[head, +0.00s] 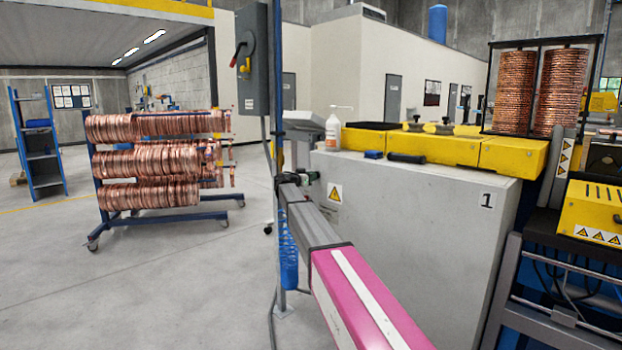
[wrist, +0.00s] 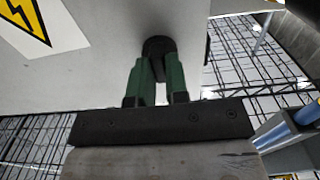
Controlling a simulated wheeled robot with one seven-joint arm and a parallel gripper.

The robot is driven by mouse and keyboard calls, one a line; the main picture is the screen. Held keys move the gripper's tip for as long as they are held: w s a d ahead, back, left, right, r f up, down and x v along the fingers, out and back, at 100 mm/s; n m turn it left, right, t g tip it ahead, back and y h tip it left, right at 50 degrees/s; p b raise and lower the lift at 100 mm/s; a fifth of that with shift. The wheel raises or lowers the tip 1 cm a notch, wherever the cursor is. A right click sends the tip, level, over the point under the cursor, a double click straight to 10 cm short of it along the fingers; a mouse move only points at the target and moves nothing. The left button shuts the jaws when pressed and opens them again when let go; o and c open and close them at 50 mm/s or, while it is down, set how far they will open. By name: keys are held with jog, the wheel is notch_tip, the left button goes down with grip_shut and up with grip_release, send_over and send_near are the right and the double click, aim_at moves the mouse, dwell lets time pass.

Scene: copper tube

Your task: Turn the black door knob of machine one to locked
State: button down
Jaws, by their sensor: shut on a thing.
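Machine one is a light grey cabinet (head: 430,210) with a "1" label on its right face; its panel (wrist: 100,60) fills the upper left of the wrist view. The black door knob (wrist: 157,44) is round and sits on this panel near its edge. My gripper (wrist: 160,70) has green fingers shut on the knob, one on each side. The fingers hide part of the knob, and its turn angle cannot be told. In the head view my gripper (head: 313,178) is at the cabinet's left face, beside a yellow warning sign (head: 335,193); the knob cannot be made out there.
A blue post with a grey switch box (head: 252,60) and hanging cables stands close left of my arm. A wheeled rack of copper coils (head: 160,215) stands farther left. A white pump bottle (head: 332,132) stands on the cabinet. The floor between rack and post is clear.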

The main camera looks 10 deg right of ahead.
jog(key=shift+a+n, duration=0.1)
jog(key=shift+n, duration=8.7)
jog(key=c, duration=1.1)
grip_release()
jog(key=shift+w, duration=0.1)
